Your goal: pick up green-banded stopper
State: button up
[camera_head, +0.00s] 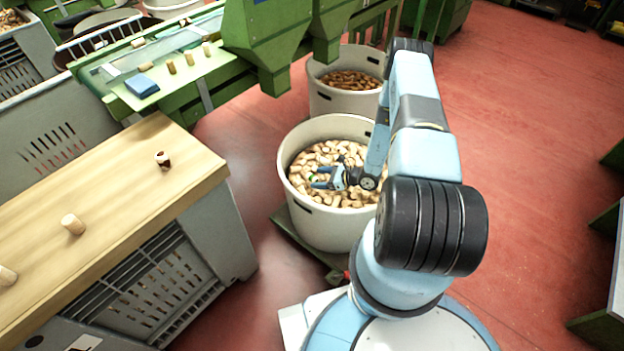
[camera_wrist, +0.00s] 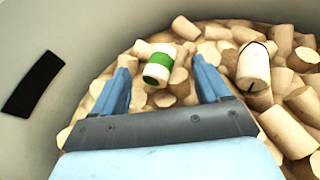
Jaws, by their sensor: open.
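The green-banded stopper (camera_wrist: 159,64) lies on the heap of corks in the wrist view, pale with a green band and a green end. It sits ahead of my gripper (camera_wrist: 163,80), between the lines of its two blue fingers. The gripper is open and nothing is held. In the head view my gripper (camera_head: 322,179) is inside the near white tub (camera_head: 332,238), low over the corks. Only a small bit of green shows there by the fingers.
The tub's pale wall (camera_wrist: 40,40) with a dark slot rises close on the left in the wrist view. A cork with a dark line (camera_wrist: 254,68) lies to the right. A second tub (camera_head: 335,105) stands behind, and a wooden bench (camera_head: 115,190) is at the left.

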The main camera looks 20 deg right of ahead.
jog(key=shift+x, duration=1.05)
jog(key=shift+c, duration=0.4)
jog(key=c, duration=1.3)
jog(key=shift+d+r, duration=0.1)
